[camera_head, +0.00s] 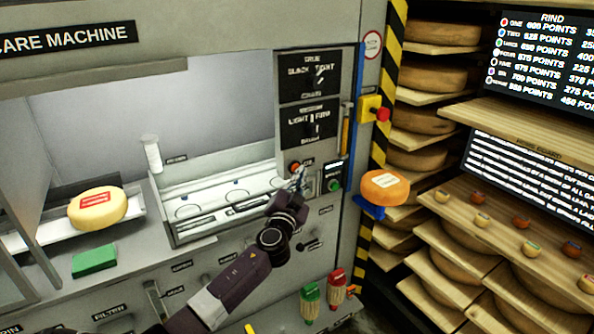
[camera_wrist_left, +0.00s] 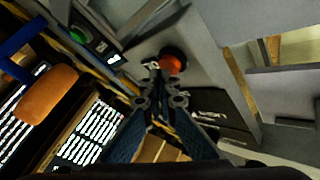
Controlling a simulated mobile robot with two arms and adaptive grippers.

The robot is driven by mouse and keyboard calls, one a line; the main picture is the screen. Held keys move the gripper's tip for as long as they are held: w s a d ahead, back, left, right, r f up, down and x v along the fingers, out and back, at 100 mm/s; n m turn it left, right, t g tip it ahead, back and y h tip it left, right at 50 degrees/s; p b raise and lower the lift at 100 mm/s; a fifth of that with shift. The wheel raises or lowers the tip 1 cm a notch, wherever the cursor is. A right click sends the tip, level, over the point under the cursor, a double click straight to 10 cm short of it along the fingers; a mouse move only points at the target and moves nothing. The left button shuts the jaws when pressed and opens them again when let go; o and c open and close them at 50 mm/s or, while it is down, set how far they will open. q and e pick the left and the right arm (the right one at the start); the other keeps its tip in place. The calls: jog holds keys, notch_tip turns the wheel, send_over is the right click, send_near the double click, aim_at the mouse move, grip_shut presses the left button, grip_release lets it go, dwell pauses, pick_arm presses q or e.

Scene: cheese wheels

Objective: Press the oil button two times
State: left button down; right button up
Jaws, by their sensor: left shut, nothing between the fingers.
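The red oil button (camera_head: 294,168) sits on the machine's front panel below the two dials, beside a small label. It also shows in the left wrist view as a round orange-red button (camera_wrist_left: 174,62). My left gripper (camera_head: 301,178) is shut and empty, with its fingertips right at this button. In the left wrist view the closed fingertips (camera_wrist_left: 152,68) lie just left of the button; I cannot tell whether they touch it. My right gripper is in neither view.
A green button (camera_head: 335,185) sits just right of the oil button. A red emergency-style button (camera_head: 382,114) on a yellow box is higher up. An orange cheese wheel (camera_head: 385,187) stands on a blue bracket at the right. A yellow cheese (camera_head: 97,207) lies at the left.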

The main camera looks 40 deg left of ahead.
pick_arm(q)
jog(key=shift+w+a, duration=0.1)
jog(key=shift+a, duration=0.2)
dwell(0.5)
jog(key=shift+s+d, duration=0.35)
jog(key=shift+d, duration=0.45)
jog(key=d, duration=0.1)
jog(key=s+d, duration=0.1)
jog(key=d, duration=0.1)
jog(key=s+d, duration=0.1)
jog(key=shift+d, duration=0.3)
jog(key=shift+w, duration=0.1)
dwell(0.5)
